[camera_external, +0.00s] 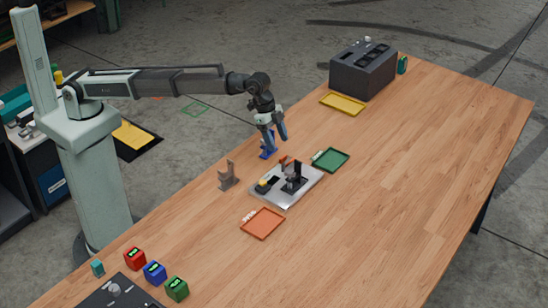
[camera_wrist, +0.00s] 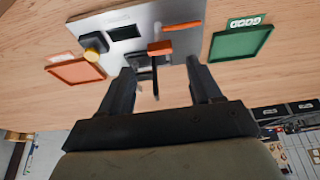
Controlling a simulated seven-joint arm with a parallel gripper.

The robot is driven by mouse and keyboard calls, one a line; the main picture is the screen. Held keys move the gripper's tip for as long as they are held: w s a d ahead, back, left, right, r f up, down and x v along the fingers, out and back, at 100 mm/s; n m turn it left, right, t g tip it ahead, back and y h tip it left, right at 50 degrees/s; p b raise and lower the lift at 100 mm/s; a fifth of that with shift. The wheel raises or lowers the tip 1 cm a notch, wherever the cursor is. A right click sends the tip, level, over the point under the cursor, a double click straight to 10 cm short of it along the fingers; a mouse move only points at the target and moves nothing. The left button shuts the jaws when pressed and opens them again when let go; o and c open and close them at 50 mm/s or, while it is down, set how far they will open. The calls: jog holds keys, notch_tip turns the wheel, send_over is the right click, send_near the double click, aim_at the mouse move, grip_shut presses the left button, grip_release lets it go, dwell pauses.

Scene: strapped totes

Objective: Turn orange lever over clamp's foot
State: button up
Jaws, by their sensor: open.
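The clamp (camera_external: 293,178) is a dark upright fixture on a silver plate (camera_external: 285,200). An orange lever (camera_external: 284,160) shows at its far side, close below my gripper. In the wrist view, an orange block (camera_wrist: 160,47) sits at the clamp between my fingers' lines, with a dark rod below it. A separate thin orange strip (camera_wrist: 182,26) lies slightly to its right; I cannot tell whether they are one part. My gripper (camera_external: 277,144) is open and empty above the plate's far edge; its fingers (camera_wrist: 161,70) are spread. The clamp's foot is not clearly visible.
The plate also bears a yellow knob (camera_wrist: 95,42) and a black block (camera_wrist: 124,32). A green tray (camera_external: 330,160) and an orange tray (camera_external: 263,223) flank it. The table's right side is clear.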

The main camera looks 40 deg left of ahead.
aim_at(283, 157)
jog(key=shift+x, duration=2.85)
grip_shut()
